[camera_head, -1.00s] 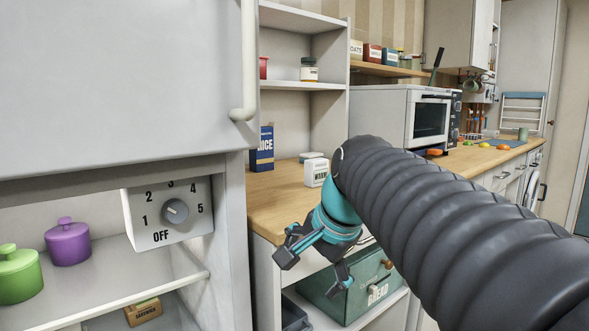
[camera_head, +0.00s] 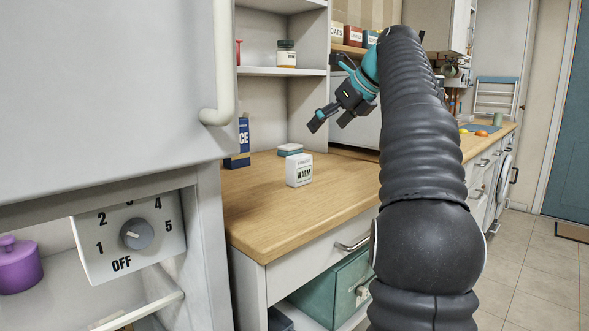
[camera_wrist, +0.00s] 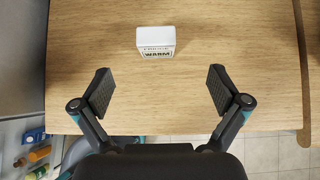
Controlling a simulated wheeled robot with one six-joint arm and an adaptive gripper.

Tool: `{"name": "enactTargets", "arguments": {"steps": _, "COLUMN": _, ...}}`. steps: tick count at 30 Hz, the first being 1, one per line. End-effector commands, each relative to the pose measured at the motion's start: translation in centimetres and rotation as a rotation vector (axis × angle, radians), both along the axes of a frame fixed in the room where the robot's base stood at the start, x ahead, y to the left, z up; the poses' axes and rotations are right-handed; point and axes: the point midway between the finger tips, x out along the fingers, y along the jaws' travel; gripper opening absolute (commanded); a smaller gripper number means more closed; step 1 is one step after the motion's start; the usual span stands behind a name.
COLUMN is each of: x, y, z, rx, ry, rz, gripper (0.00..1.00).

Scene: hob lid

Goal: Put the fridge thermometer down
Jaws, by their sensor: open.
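My gripper (camera_head: 332,120) is raised above the counter, open and empty. In the wrist view my gripper (camera_wrist: 160,88) has its two fingers spread wide, with bare counter between them.
A pale box with a blue-green lid (camera_head: 290,149) lies behind the thermometer. A blue box (camera_head: 239,143) stands at the counter's left back. A jar (camera_head: 286,54) is on the shelf above. The fridge (camera_head: 100,85) borders the left. The counter's front is clear.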

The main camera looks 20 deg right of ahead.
Motion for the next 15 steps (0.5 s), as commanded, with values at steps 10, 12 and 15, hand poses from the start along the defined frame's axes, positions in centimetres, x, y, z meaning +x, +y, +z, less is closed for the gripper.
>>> {"name": "enactTargets", "arguments": {"steps": 10, "x": 3.8, "y": 1.4, "z": -4.5, "rx": 0.001, "ry": 0.002, "rz": -0.001, "gripper": 0.98}}
{"name": "enactTargets", "arguments": {"steps": 12, "x": 4.4, "y": 1.6, "z": -5.1, "rx": -0.001, "ry": 0.001, "rz": -0.002, "gripper": 0.98}}
{"name": "enactTargets", "arguments": {"steps": 15, "x": 4.9, "y": 1.8, "z": -5.5, "rx": -0.001, "ry": 0.002, "rz": -0.001, "gripper": 0.98}}
